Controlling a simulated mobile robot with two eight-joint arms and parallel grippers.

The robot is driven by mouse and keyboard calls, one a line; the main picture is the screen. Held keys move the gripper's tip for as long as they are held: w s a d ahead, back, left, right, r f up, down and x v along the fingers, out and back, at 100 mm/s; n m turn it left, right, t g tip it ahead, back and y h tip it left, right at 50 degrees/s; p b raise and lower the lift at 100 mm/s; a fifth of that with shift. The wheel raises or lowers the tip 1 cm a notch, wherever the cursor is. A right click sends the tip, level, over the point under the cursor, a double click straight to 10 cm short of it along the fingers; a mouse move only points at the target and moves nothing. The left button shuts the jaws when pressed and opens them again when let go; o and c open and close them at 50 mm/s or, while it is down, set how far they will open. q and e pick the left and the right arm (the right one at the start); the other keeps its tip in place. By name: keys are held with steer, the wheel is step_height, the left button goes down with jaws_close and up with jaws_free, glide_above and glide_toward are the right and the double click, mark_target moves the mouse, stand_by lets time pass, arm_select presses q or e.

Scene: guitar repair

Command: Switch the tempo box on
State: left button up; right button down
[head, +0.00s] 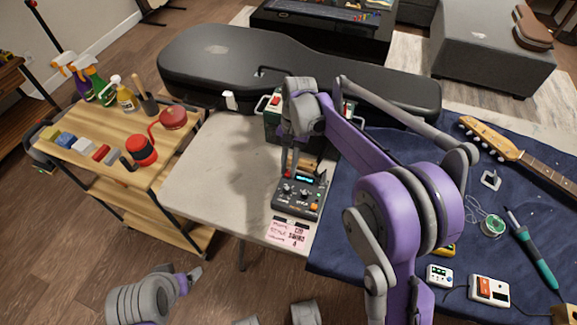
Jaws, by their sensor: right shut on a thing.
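The tempo box (289,205) is a dark box with a small lit blue display, several knobs and an orange button. It sits on the bare pale part of the table. A pink card (287,235) with printed words lies at its near side. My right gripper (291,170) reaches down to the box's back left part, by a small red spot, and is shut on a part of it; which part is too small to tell. My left gripper (193,274) is at the lower left, away from the table; its jaw opening is unclear.
A black guitar case (220,65) lies behind the box. A wooden cart (105,150) with bottles and a red headset-like item stands left. On the blue mat (350,250) at right are a guitar neck (515,155), a soldering iron (530,250) and small devices.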

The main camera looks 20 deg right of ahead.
steer(key=c, duration=0.8)
jaws_free()
steer(key=p+v, duration=0.1)
steer(key=v, duration=1)
steer(key=shift+s+a, duration=0.1)
steer(key=s+d+r+n+t+h+p, duration=0.1)
steer(key=s+r+n+t+p, duration=0.3)
steer(key=s, duration=0.9)
steer(key=s+f+n+t+p, duration=0.1)
steer(key=s+t+p, duration=0.1)
steer(key=s, duration=0.3)
steer(key=s+d+f+n+t+h+p, duration=0.1)
steer(key=s+f+t+p, duration=0.1)
steer(key=s, duration=0.4)
steer(key=shift+d+n+t, duration=0.3)
steer(key=shift+n, duration=0.1)
